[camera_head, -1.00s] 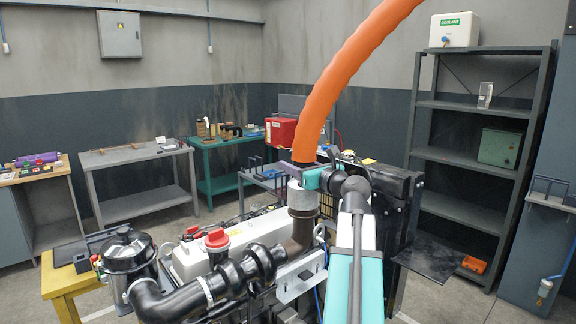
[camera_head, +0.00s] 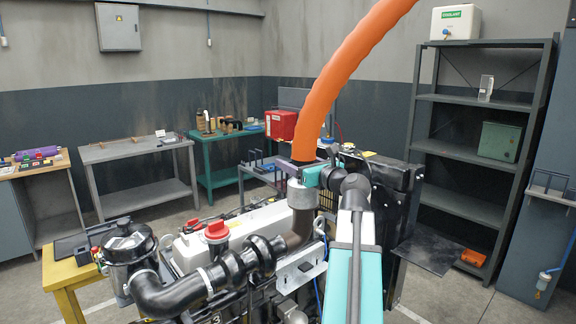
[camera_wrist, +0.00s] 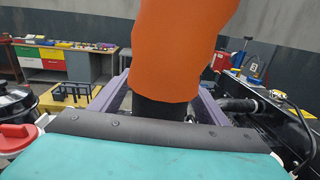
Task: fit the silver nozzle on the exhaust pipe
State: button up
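The silver nozzle (camera_head: 301,194) is upright below my gripper at the end of the orange hose (camera_head: 340,85). Its lower end meets the top of the brown exhaust pipe (camera_head: 300,229), in line with it. I cannot tell how far it sits over the pipe. My gripper (camera_head: 303,168) is shut around the nozzle's upper part, just under the hose. In the wrist view, the purple fingers flank a dark collar (camera_wrist: 165,112) below the hose (camera_wrist: 178,50). The silver part is hidden there.
The engine with its black intake pipe (camera_head: 180,294) and red cap (camera_head: 216,230) stands left of the exhaust pipe. A dark radiator block (camera_head: 385,190) is close on the right. A yellow table (camera_head: 66,278) stands at left and a shelf rack (camera_head: 470,155) behind right.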

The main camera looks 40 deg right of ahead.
jog(key=shift+f, duration=0.1)
jog(key=s+a+b, duration=0.2)
jog(key=s+b, duration=0.1)
jog(key=s, duration=1)
jog(key=shift+s+a, duration=0.25)
jog(key=shift+s, duration=0.05)
dwell(1.1)
